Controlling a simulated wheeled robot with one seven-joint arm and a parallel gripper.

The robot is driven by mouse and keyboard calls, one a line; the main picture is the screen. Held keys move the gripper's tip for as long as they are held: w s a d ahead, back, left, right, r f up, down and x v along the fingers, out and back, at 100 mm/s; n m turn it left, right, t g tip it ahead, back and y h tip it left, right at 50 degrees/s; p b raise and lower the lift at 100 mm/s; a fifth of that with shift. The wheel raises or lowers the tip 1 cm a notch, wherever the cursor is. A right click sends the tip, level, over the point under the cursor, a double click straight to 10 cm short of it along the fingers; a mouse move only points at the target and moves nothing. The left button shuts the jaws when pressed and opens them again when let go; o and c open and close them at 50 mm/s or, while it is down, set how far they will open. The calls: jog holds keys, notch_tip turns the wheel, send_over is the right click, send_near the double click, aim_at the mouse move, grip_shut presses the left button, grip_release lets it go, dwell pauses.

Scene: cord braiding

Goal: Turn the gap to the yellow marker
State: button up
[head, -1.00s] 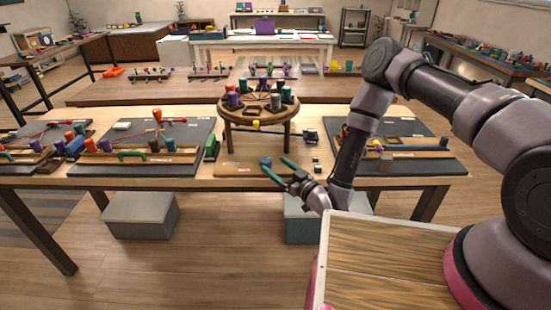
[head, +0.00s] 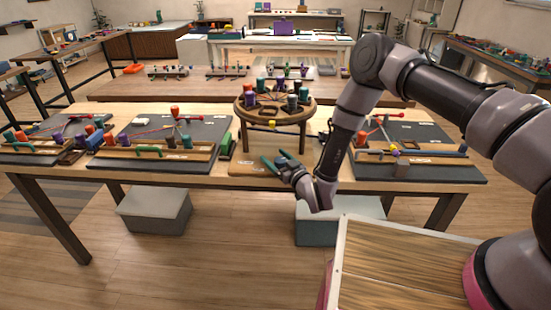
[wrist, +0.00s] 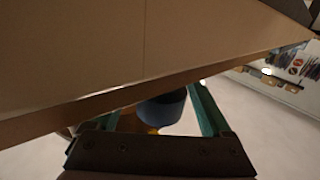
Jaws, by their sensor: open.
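The round wooden braiding stand (head: 275,118) stands on the table in the head view, with several coloured bobbins around its top and cords meeting near the middle. A small yellow marker (head: 271,123) is at its front rim. The front of the ring, between a purple bobbin (head: 249,102) and a grey bobbin (head: 292,103), looks bare. My gripper (head: 275,160) is open, green fingers apart, in front of and below the stand near the table's front edge. In the wrist view, a blue cylinder (wrist: 162,108) shows between the fingers; I cannot tell whether it touches them.
A small wooden board (head: 247,170) lies at the table's front edge beside my gripper. Dark mats with braiding boards lie left (head: 203,133) and right (head: 425,133) of the stand. Grey boxes (head: 155,210) sit on the floor beneath.

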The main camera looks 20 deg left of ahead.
grip_shut()
jog(key=shift+s+a+n+g+y, duration=0.15)
jog(key=shift+n+g+y, duration=0.6)
jog(key=shift+g, duration=0.25)
grip_release()
jog(key=v, duration=1.1)
